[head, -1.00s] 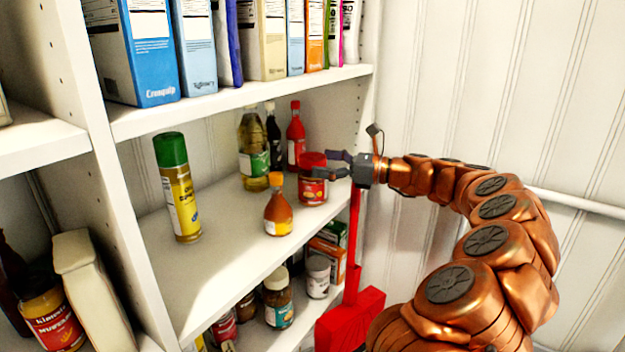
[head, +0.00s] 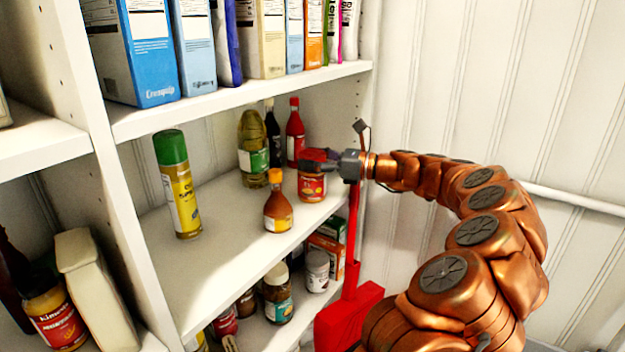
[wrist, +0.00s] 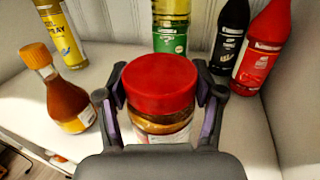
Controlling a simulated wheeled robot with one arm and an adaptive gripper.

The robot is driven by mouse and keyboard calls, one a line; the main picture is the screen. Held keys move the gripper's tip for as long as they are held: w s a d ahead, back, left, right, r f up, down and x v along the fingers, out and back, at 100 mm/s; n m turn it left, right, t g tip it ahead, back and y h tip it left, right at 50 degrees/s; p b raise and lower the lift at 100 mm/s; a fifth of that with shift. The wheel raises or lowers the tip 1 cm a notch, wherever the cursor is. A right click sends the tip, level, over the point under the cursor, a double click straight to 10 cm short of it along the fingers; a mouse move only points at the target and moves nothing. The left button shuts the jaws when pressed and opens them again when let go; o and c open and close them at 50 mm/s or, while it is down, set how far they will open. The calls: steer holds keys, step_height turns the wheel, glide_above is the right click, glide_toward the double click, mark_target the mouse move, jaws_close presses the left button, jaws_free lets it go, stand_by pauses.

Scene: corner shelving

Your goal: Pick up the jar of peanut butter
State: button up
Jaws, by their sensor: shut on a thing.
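The jar of peanut butter (head: 312,186) has a red lid and a red label and stands upright on the middle shelf, near its right end. In the wrist view the jar (wrist: 160,85) sits between the two fingers, its red lid facing the camera. My gripper (head: 322,163) reaches in from the right and is shut on the jar near its lid. In the wrist view my gripper (wrist: 160,97) has a finger against each side of the jar. The jar's lower part is hidden there by the gripper body.
An orange sauce bottle (head: 278,205) stands close left of the jar. Behind are an oil bottle (head: 253,148), a dark bottle (head: 273,137) and a red bottle (head: 295,135). A green-capped spray can (head: 178,185) stands further left. The upper shelf (head: 240,98) is above.

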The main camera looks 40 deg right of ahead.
jaws_close()
steer(key=shift+r+b, duration=0.6)
steer(key=shift+r, duration=1)
steer(key=shift+s+r, duration=0.15)
steer(key=s+a+r+b, duration=0.1)
steer(key=s+a+b, duration=0.15)
steer(key=s, duration=0.45)
steer(key=s+a+r+b, duration=0.1)
steer(key=s+a+b, duration=0.15)
steer(key=s, duration=0.45)
steer(key=w+d+f, duration=0.1)
steer(key=w, duration=0.3)
steer(key=w+d+f+p, duration=0.1)
steer(key=w+d, duration=0.1)
steer(key=w, duration=0.2)
steer(key=w+d+f+p, duration=0.1)
steer(key=w+d+f, duration=0.1)
steer(key=w, duration=0.3)
steer(key=shift+w, duration=0.1)
steer(key=shift+w+f, duration=0.1)
steer(key=shift+w, duration=0.5)
